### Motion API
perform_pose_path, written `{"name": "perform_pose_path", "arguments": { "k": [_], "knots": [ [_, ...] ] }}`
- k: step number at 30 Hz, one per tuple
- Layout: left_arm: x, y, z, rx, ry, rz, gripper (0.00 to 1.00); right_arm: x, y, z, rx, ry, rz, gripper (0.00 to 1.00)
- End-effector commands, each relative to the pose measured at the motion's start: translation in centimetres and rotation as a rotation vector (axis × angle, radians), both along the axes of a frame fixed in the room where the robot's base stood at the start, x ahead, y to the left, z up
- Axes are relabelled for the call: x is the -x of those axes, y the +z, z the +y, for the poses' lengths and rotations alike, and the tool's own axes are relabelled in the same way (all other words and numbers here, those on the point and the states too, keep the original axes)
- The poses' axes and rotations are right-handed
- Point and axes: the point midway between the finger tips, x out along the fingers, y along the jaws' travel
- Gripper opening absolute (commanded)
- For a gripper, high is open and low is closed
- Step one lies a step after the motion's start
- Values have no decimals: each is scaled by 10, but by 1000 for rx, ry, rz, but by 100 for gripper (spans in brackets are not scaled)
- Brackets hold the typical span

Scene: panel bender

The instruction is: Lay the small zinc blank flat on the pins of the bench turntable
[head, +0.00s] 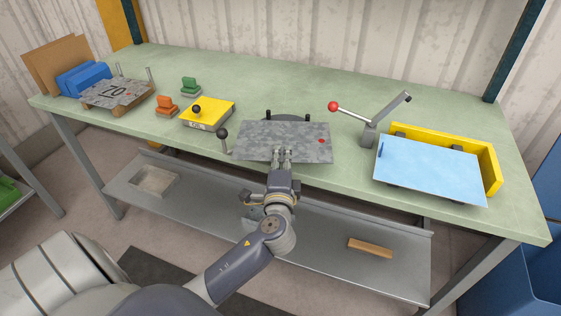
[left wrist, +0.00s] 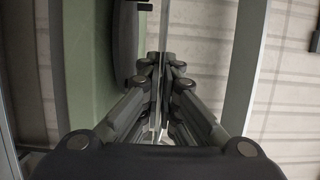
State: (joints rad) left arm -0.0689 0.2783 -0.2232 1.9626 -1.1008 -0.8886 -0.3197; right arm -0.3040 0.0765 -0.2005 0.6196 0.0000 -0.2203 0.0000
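The zinc blank (head: 262,130) is a mottled grey sheet with a red dot near its right edge. My left gripper (head: 282,151) is shut on the middle of its near edge. In the left wrist view the fingers (left wrist: 160,62) close on the blank (left wrist: 165,28), seen edge-on as a thin strip. The turntable (head: 289,117) shows as a dark rim behind the blank, with two black pins standing at the back; the rest is hidden. In the left wrist view the dark turntable disc (left wrist: 124,42) lies parallel to the blank, with a gap between. My right gripper is out of view.
A black-knobbed lever (head: 223,139) stands close to the blank's left edge. A red-knobbed lever (head: 352,116) stands right. A blue sheet (head: 430,168) lies by a yellow stop (head: 487,160). A yellow block (head: 209,112) and a grey plate marked 120 (head: 112,94) are left.

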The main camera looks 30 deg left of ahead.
Motion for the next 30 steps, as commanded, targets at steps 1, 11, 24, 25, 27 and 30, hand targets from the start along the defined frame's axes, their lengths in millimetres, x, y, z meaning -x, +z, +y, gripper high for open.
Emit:
{"name": "perform_pose_path", "arguments": {
  "k": [1,11,24,25,27,30],
  "knots": [
    [-7,5,5,-7,2,-10,0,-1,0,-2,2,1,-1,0],
    [-47,5,29,-11,1,-13,0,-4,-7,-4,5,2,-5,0],
    [-86,-7,53,-10,0,-12,0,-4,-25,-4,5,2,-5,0],
    [-86,-8,53,-10,0,-13,0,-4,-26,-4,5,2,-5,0],
    [-86,-10,53,-9,0,-13,0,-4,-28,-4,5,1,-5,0],
    [-86,-11,53,-11,0,-13,0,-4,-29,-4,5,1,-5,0]
  ]
}}
